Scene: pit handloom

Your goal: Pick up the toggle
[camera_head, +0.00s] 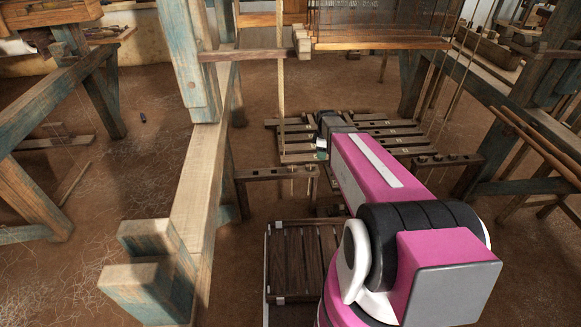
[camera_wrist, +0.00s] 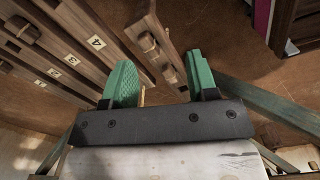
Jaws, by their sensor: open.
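In the wrist view my gripper (camera_wrist: 159,58) is open, its two green ribbed fingers apart. Beyond the fingertips, a brown wooden bar (camera_wrist: 154,24) carries small wooden blocks, and one such block (camera_wrist: 148,43) shows close ahead of the gap. It looks like a toggle, but I cannot be sure. A thin pale sliver (camera_wrist: 142,96) shows beside the left finger, too small to identify. Nothing is clearly held. In the head view my pink arm hides most of the gripper, and no toggle can be made out for certain.
Numbered wooden treadles (camera_wrist: 62,66) lie left of the fingers; they also show in the head view (camera_head: 296,148). A low bar (camera_head: 275,173) stands nearer. The loom's heavy post and beam (camera_head: 203,185) rise at left. A slatted bench-like piece (camera_head: 305,258) sits in front. Open floor lies farther left.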

